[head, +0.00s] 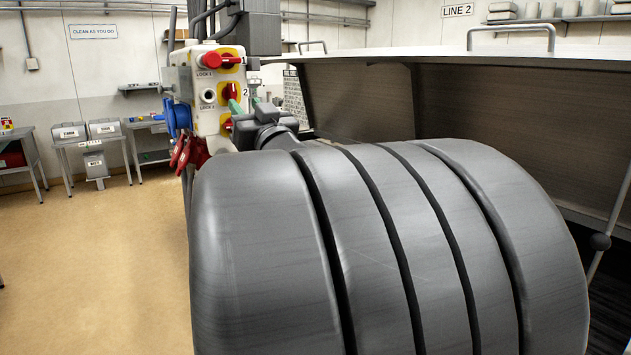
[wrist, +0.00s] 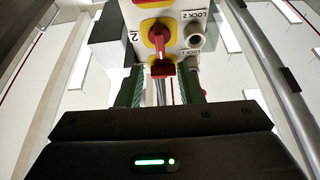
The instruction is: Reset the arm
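My gripper (head: 246,106) is at the right side of the white control box (head: 208,118), beside switch 2 (head: 231,91). In the wrist view my gripper (wrist: 160,90) has its green-padded fingers spread apart. The red handle of switch 2 (wrist: 161,42) shows on its yellow plate, beyond and between the fingers, with no visible contact. The handle looks upright in the head view. Switch 1 (head: 230,62) is above it, and a red round piece (head: 208,60) sits over the LOCK 1 label. The LOCK 2 ring (head: 208,96) looks empty. The lowest switch is partly hidden by my gripper.
Red padlocks (head: 190,152) and a blue item (head: 178,115) hang at the box's left. A large metal hood (head: 520,105) with a top handle stands to the right, close to my arm. Open floor (head: 110,260) lies to the left, with benches behind.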

